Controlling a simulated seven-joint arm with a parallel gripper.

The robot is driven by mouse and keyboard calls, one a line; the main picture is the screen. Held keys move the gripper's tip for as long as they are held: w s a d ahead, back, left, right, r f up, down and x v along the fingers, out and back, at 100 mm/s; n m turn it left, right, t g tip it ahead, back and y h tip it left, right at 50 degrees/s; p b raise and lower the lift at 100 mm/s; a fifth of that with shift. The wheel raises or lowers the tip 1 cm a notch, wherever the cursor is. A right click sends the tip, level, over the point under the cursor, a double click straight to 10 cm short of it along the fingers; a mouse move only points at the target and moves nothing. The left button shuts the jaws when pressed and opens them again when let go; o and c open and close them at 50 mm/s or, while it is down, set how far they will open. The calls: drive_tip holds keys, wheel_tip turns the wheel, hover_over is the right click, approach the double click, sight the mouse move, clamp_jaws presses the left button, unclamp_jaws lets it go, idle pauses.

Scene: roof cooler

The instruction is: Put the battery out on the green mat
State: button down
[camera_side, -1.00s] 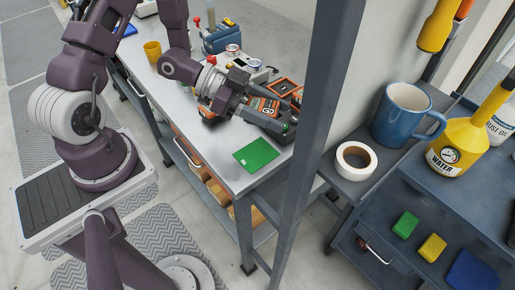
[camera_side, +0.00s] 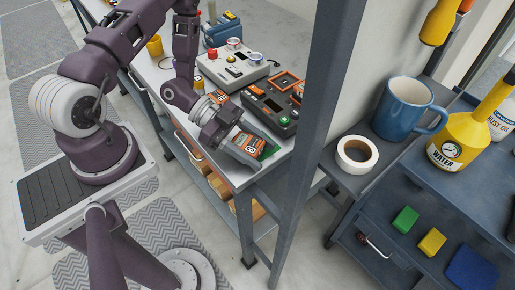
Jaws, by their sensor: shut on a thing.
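My gripper (camera_side: 250,153) is at the table's front right corner, shut on the battery (camera_side: 246,140). The battery shows as a small orange and dark patch between the fingers; most of it is hidden. The green mat (camera_side: 269,151) lies under and behind the gripper, with only its right part showing. I cannot tell whether the battery touches the mat or hangs just above it. A dark grey device (camera_side: 284,120) with a green button stands behind the mat, and an orange frame (camera_side: 287,81) lies at its back end.
A small orange item (camera_side: 218,96) lies left of the device. A dark post (camera_side: 311,130) rises in front on the right.

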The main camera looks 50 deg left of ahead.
drive_tip(key=shift+f, duration=0.1)
drive_tip(key=c, duration=0.6)
unclamp_jaws()
